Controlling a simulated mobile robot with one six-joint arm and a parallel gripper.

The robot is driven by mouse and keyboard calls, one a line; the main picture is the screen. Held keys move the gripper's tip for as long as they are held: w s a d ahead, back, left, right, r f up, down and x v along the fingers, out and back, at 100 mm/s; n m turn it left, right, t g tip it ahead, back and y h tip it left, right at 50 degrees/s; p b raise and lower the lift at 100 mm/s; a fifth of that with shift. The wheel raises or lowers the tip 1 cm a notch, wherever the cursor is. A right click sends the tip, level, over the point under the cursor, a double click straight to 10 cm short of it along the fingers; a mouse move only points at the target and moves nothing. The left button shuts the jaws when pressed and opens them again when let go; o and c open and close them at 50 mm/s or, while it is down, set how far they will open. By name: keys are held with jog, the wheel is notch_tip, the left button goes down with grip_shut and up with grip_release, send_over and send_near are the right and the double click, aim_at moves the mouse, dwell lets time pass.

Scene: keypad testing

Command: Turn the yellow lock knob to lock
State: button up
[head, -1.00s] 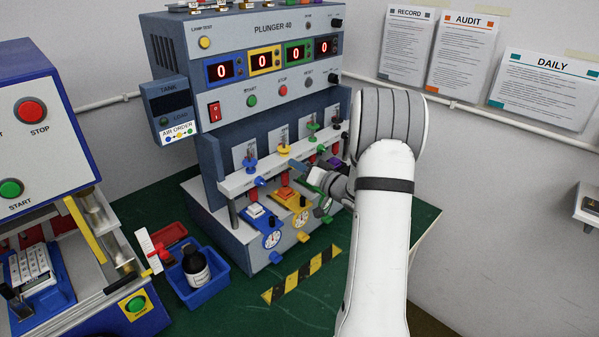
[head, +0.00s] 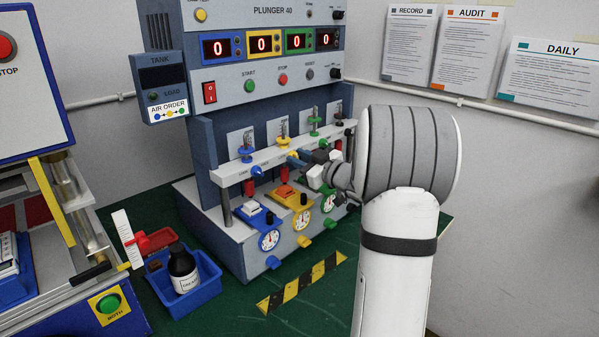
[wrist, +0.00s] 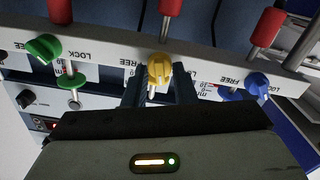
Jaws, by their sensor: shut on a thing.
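The yellow lock knob (wrist: 160,68) sits on the pale rail in the wrist view, which shows the panel upside down. My gripper (wrist: 158,88) has a finger on each side of the knob and is shut on it. In the head view, the yellow knob (head: 293,154) shows as a small patch on the rail at the tip of my gripper (head: 301,160). FREE and LOCK labels are printed along the rail; the lettering by the yellow knob is partly hidden by my fingers, so I cannot tell its setting.
A green knob (wrist: 45,46) and a blue knob (wrist: 258,86) flank the yellow one on the rail. Red plungers (wrist: 268,27) hang close by. A blue bin (head: 200,289) with a bottle stands on the green table, left of the machine.

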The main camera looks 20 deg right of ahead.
jog(key=shift+a+f+n+b, duration=0.1)
jog(key=shift+f+n+b, duration=0.05)
jog(key=shift+n+b, duration=2.7)
jog(key=o, duration=1)
jog(key=shift+c, duration=0.2)
jog(key=shift+s, duration=0.1)
jog(key=v, duration=0.7)
jog(key=shift+s, duration=0.35)
jog(key=shift+s, duration=0.1)
